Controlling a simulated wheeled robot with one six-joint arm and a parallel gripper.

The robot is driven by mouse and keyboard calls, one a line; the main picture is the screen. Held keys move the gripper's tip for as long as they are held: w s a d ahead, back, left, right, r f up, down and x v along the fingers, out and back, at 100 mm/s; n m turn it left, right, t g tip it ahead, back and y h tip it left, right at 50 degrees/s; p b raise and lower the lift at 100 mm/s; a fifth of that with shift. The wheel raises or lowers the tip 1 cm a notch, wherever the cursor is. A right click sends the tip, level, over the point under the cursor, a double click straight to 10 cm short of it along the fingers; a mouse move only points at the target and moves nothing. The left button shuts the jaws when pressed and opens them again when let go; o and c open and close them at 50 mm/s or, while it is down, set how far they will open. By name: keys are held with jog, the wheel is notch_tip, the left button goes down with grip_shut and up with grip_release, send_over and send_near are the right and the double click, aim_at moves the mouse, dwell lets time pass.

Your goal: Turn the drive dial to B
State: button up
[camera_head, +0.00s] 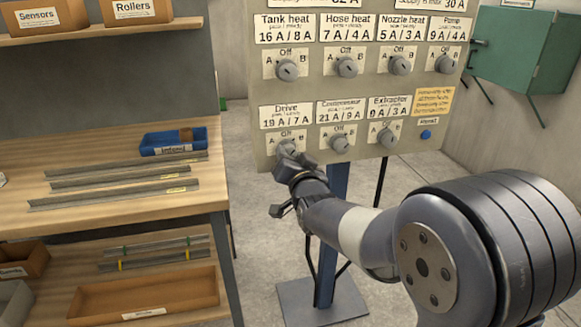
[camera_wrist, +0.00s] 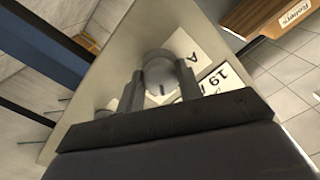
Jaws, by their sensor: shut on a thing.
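The drive dial (camera_head: 287,147) is a grey round knob at the lower left of the beige control panel (camera_head: 345,88), under the label "Drive 19 A / 7 A" (camera_head: 286,115). Its plate shows "Off" above. My gripper (camera_head: 285,160) is at the dial from below and partly hides it and its plate. In the wrist view my two fingers (camera_wrist: 160,86) stand on either side of the dial (camera_wrist: 160,75) and are shut on it. The letter A shows beside the dial there. The B mark is hidden, and I cannot tell exactly where the pointer stands.
Other dials, such as the compressor dial (camera_head: 340,144) and the hose heat dial (camera_head: 347,68), sit close by. A blue button (camera_head: 426,134) is at the lower right. A workbench (camera_head: 110,211) with metal strips stands left. The panel stands on a blue post (camera_head: 331,235).

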jog(key=shift+m+b, duration=0.35)
jog(key=shift+m, duration=0.05)
jog(key=o, duration=1)
jog(key=v, duration=1)
jog(key=shift+s, duration=0.45)
